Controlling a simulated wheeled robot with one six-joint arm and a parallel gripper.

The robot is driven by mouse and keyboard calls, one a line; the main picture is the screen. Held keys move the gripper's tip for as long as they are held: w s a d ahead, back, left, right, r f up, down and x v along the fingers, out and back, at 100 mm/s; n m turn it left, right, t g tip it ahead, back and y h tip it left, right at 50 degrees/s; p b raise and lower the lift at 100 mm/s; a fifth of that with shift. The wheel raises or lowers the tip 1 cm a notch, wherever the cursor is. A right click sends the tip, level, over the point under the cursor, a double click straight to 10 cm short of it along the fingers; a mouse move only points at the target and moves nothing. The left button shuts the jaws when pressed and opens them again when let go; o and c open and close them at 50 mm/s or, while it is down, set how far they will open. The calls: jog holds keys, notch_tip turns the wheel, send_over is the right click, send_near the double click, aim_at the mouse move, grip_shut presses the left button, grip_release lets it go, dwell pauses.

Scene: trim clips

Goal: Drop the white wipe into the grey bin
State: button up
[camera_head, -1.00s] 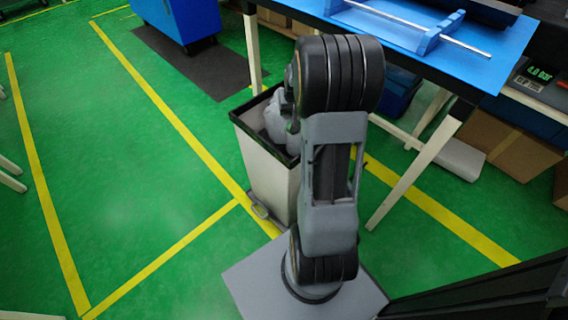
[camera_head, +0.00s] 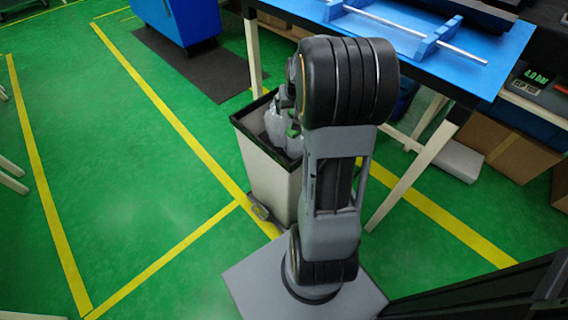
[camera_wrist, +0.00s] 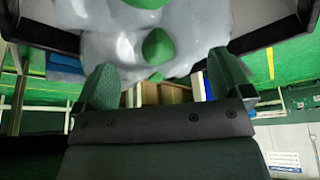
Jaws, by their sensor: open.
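The grey bin (camera_head: 268,182) has a black rim and stands on the floor left of my arm. Crumpled grey material (camera_head: 274,128) lies inside it and also fills the top of the wrist view (camera_wrist: 195,35), with green patches among it.
A blue-topped table (camera_head: 480,70) with a rod fixture stands behind and right of the bin. Its pale leg (camera_head: 410,175) is close to the right of my arm. Cardboard boxes (camera_head: 510,150) sit underneath. The green floor (camera_head: 130,180) on the left is open.

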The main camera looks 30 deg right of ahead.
jog(key=p+v, duration=0.2)
jog(key=v, duration=0.7)
jog(key=shift+s, duration=0.1)
